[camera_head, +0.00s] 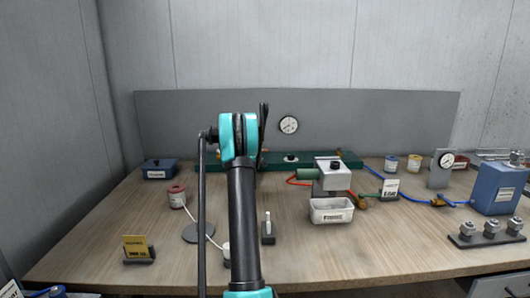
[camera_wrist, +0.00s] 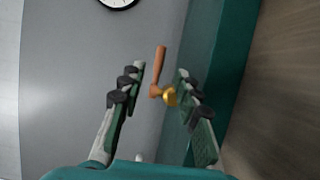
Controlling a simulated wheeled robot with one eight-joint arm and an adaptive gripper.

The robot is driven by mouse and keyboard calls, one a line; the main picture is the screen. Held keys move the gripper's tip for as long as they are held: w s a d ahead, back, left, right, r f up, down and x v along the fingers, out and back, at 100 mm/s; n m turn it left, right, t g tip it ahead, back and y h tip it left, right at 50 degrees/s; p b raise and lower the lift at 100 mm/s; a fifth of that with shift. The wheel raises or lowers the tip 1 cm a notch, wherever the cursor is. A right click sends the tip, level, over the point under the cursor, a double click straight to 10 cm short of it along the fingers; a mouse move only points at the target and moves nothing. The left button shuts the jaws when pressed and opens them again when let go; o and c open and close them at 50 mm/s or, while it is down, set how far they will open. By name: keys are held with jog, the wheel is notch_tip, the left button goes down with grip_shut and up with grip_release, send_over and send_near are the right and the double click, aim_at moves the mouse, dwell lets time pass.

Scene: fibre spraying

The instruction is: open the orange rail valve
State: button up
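The orange valve handle (camera_wrist: 160,62) shows in the wrist view, on a brass body (camera_wrist: 169,97) beside the teal rail. The handle points toward the picture's top, roughly along the rail. My gripper (camera_wrist: 161,72) is open, with one finger on each side of the handle. Clear gaps show on both sides, and I see no contact. How far the handle lies in depth between the fingertips is hard to tell. In the head view the teal rail (camera_head: 315,159) runs along the back panel. My arm hides this valve and most of the gripper there.
A gauge (camera_head: 289,124) is on the grey back panel (camera_head: 380,120). A grey device (camera_head: 333,175) with a white bin (camera_head: 331,210) stands right of my arm. A spool (camera_head: 176,195) and blue box (camera_head: 159,168) are left. The front right-centre table is mostly clear.

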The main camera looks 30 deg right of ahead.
aim_at(264, 151)
jog(key=x, duration=0.9)
grip_shut()
jog(key=shift+a, duration=0.1)
